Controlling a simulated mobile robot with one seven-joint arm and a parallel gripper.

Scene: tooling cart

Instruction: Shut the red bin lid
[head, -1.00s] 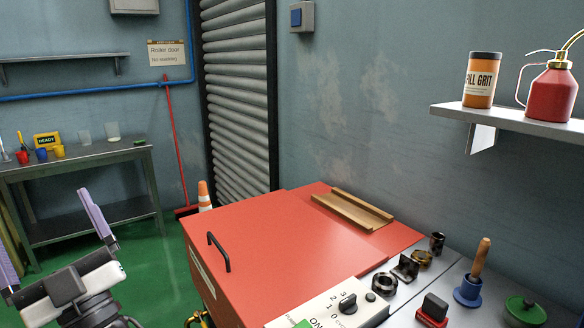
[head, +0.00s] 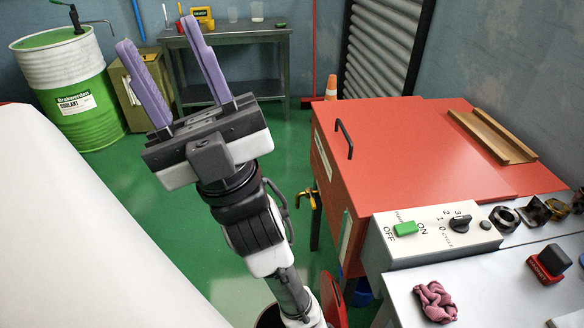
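My gripper (head: 158,36) is in the left-middle of the head view, its two purple fingers spread wide and pointing up and away, with nothing between them. At the bottom edge, beside my arm, a red panel (head: 334,302) stands up roughly on edge; it looks like the raised red bin lid. A dark round rim (head: 268,318) left of it may be the bin's opening. My arm and the picture edge hide most of the bin. My gripper is well apart from the lid.
A large red cabinet (head: 400,150) with a black handle stands right, beside a control box (head: 435,235) and grey cart top (head: 480,290). A blue object (head: 360,294) shows behind the lid. A white surface (head: 80,240) fills the lower left. Green floor (head: 200,225) lies between.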

